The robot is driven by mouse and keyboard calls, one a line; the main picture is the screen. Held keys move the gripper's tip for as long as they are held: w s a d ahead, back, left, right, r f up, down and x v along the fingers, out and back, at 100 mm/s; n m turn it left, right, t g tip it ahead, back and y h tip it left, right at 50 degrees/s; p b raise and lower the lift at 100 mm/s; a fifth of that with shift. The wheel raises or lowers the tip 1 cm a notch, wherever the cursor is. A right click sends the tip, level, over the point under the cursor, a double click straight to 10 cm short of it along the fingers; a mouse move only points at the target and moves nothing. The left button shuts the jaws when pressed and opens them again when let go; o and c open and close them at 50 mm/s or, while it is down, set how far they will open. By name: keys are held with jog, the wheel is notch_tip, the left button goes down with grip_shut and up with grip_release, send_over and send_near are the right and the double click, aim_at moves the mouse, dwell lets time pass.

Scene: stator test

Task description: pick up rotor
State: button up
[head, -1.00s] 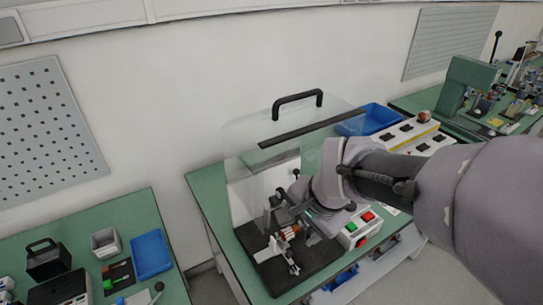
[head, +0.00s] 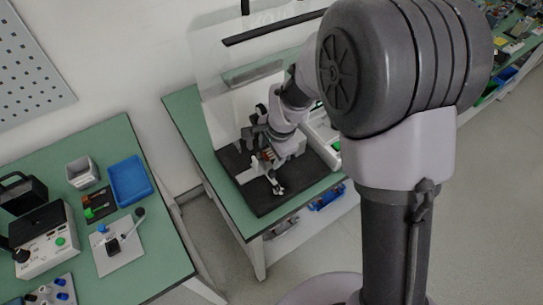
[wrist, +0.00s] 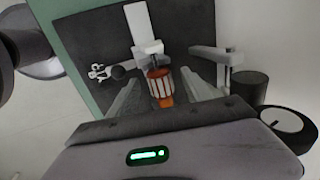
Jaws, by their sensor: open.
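The rotor (wrist: 160,87), an orange and white striped cylinder, sits in a fixture on a black base plate (wrist: 90,40). In the wrist view it lies between the two pale fingers of my gripper (wrist: 160,80), which is open, with a visible gap on each side. A white fixture block (wrist: 143,28) stands just beyond the rotor.
A grey post with an arm (wrist: 225,62) and a dark cylinder (wrist: 248,88) stand right of my gripper. A clear guard with a black edge (head: 275,28) rises behind the fixture. The left green bench (head: 85,150) holds a blue tray (head: 130,180) and other parts.

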aim_at(270, 151)
jog(key=shift+r, duration=0.15)
jog(key=shift+c, duration=0.2)
grip_shut()
jog(key=shift+w+r+p, duration=0.1)
jog(key=shift+r+p, duration=0.35)
jog(key=shift+r, duration=0.05)
jog(key=p+v, duration=0.1)
jog(key=v, duration=0.2)
jog(key=shift+p, duration=0.3)
jog(key=s+d+b, duration=0.1)
jog(key=s+d, duration=0.8)
jog(key=s, duration=0.5)
jog(key=shift+s+d+f, duration=0.2)
jog(key=shift+d, duration=0.15)
jog(key=shift+r, duration=0.1)
